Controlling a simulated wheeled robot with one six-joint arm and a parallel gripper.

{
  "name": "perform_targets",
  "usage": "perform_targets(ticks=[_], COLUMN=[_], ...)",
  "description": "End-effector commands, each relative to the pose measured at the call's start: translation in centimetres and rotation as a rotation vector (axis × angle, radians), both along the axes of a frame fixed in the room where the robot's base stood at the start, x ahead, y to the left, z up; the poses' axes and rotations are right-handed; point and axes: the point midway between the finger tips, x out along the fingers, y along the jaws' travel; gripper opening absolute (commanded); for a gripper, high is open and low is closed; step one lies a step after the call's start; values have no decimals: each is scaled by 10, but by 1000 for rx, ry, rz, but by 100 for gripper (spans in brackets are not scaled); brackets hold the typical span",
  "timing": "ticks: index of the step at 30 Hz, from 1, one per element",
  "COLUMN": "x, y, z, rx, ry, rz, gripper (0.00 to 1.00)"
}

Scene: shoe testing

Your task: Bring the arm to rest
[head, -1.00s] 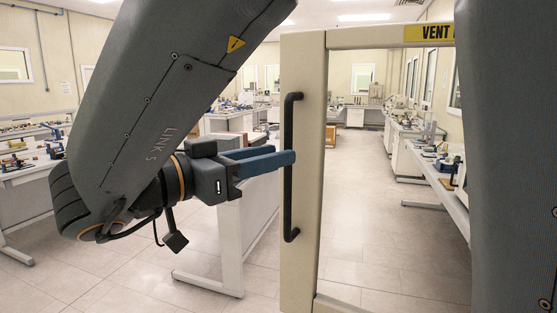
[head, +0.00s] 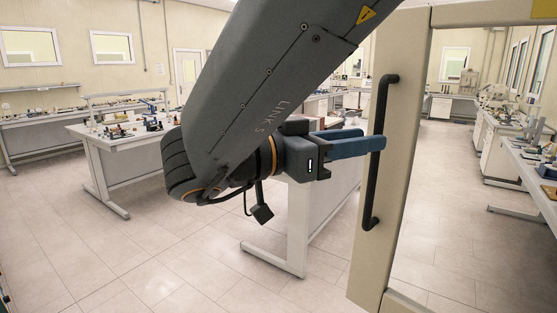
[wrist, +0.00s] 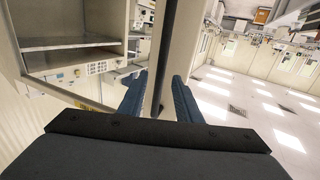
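My gripper (head: 374,138) has two blue fingers and is at the dark upright bar handle (head: 371,185) of a beige framed door (head: 403,150). In the wrist view the handle (wrist: 162,62) runs between the two fingers (wrist: 160,95), with a gap visible on either side. The gripper is open and straddles the bar; contact with it cannot be made out. The arm is stretched out toward the door, its large grey link sloping down from the upper right in the head view.
A white workbench (head: 120,138) with small devices stands to the left, and another bench (head: 535,165) lies along the right. A table (head: 315,215) stands behind the gripper. In the wrist view an open shelved cabinet (wrist: 75,42) shows at upper left. The floor at lower left is clear.

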Motion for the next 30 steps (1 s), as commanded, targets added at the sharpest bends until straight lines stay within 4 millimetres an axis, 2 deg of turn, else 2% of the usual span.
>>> perform_targets(ticks=[6, 12, 30], x=[11, 17, 22], y=[-28, -40, -43], z=[2, 1, -6], rx=[0, 1, 17], ry=[0, 0, -23], rz=[-3, -1, 5], gripper=[31, 31, 31])
